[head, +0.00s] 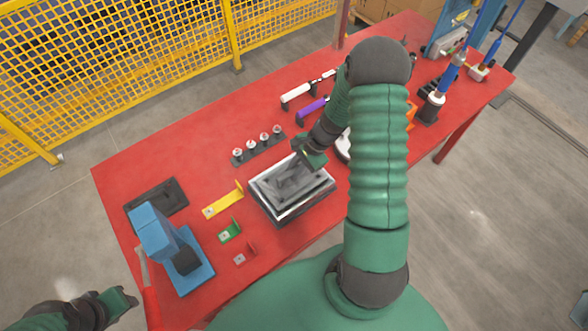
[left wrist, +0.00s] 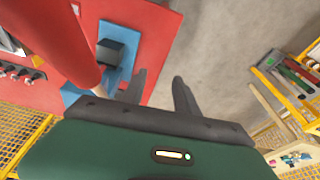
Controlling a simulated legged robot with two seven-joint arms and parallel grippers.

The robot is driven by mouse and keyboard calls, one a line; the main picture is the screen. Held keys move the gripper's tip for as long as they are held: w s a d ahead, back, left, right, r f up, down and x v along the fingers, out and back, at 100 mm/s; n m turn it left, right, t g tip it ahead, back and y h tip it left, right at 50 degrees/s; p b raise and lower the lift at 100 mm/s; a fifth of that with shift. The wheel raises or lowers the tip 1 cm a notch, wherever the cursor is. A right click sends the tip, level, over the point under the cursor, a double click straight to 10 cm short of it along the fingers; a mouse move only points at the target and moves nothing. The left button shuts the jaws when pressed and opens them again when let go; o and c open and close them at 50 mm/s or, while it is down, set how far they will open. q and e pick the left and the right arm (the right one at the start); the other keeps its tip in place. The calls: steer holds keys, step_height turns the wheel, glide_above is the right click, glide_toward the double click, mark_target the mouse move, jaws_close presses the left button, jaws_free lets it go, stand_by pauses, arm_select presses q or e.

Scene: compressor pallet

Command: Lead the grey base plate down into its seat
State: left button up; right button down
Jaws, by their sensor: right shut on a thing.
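The grey base plate (head: 283,190) lies over a black-and-white rectangular block (head: 286,216) near the middle of the red table. It appears roughly level; whether it sits fully down in the block is too small to tell. My right gripper (head: 308,162) reaches down to the plate's far right side and is shut on it; its fingertips are partly hidden. My left gripper (head: 133,298) is off the table's near left corner, away from the plate. The left wrist view shows its two fingers (left wrist: 158,88) apart with nothing between them.
A blue press-like device (head: 160,233) and a black tray (head: 157,199) stand at the table's left. Yellow (head: 222,203), green (head: 230,233) and red (head: 245,255) brackets lie left of the block. A row of pegs (head: 258,147) stands behind it.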

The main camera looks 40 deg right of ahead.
steer(key=shift+f+b, duration=0.3)
steer(key=shift+f, duration=0.15)
steer(key=c, duration=1.3)
jaws_free()
steer(key=v, duration=1.6)
steer(key=shift+s+d+r, duration=0.15)
steer(key=shift+d+r, duration=0.1)
steer(key=shift+r, duration=0.1)
